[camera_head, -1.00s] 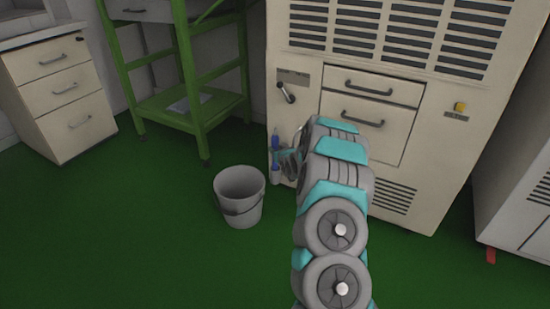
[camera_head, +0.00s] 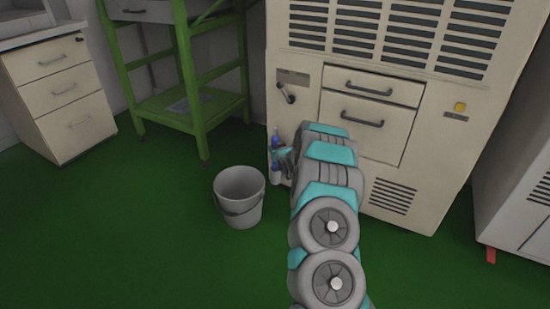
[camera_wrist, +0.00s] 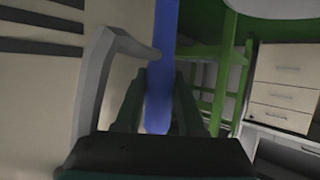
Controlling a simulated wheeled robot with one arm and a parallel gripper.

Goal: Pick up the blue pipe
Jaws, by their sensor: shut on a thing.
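The blue pipe (camera_wrist: 162,50) runs upright through the middle of the wrist view. Its lower end sits between the dark fingers of my gripper (camera_wrist: 160,95), which is shut on it. In the head view, a small part of the blue pipe (camera_head: 275,141) shows beside the left edge of the large cream cabinet. My gripper (camera_head: 282,156) is there too, partly hidden by my arm. I cannot tell whether the pipe touches the cabinet.
A grey curved handle (camera_wrist: 97,85) is close left of my gripper, by the cream cabinet (camera_head: 300,100). A grey bucket (camera_head: 240,212) stands on the green floor, left of my arm. A green rack (camera_head: 195,110) and a drawer unit (camera_head: 62,120) are farther left. The front-left floor is clear.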

